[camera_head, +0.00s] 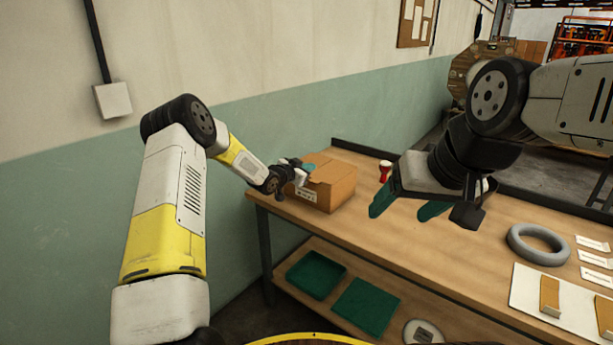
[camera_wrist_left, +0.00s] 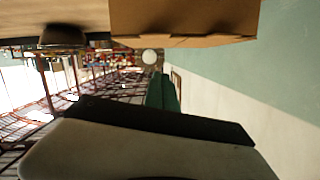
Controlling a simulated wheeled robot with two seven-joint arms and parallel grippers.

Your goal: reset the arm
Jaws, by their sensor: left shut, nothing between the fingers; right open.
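My left arm reaches in from the left in the head view. Its gripper (camera_head: 307,170) is shut and empty, beside the open cardboard box (camera_head: 335,186) on the workbench; I cannot tell whether it touches the box. In the left wrist view the teal fingers of that gripper (camera_wrist_left: 163,92) show shut, with the box (camera_wrist_left: 185,18) at the top edge of the picture. My right arm comes in from the upper right. Its gripper (camera_head: 408,204) is open above the bench, with teal fingers apart and nothing visible between them.
The wooden workbench (camera_head: 440,245) has a small red and white object (camera_head: 385,171), a grey ring (camera_head: 537,245) and a white board (camera_head: 530,296) with wooden pieces. Green trays (camera_head: 315,275) lie on the lower shelf. A wall (camera_head: 240,130) stands behind the left arm.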

